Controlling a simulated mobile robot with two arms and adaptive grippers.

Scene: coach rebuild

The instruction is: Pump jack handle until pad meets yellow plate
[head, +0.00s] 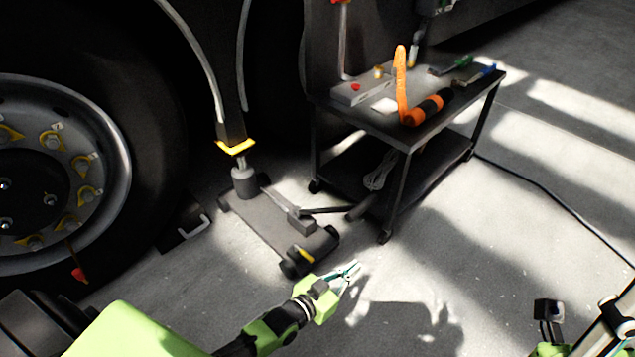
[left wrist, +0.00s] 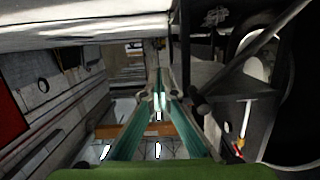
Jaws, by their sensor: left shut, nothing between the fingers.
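The floor jack (head: 262,222) stands on the concrete beside the big wheel. Its upright ram (head: 243,182) is under the yellow plate (head: 235,147) on the vehicle's underside. The ram's top is close below the plate, but I cannot tell whether they touch. The jack handle (head: 325,210) lies low, pointing right toward the cart. My left gripper (head: 346,273) is shut and empty, in front of the jack and apart from the handle. Its teal fingers (left wrist: 160,103) also show in the left wrist view. My right gripper is out of view.
A black wheeled cart (head: 409,138) stands right of the jack, holding an orange tool (head: 402,85) and other items. Its legs are near the handle's end. The wheel (head: 60,180) is at left. A cable (head: 555,200) crosses the floor at right. Open floor lies in front.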

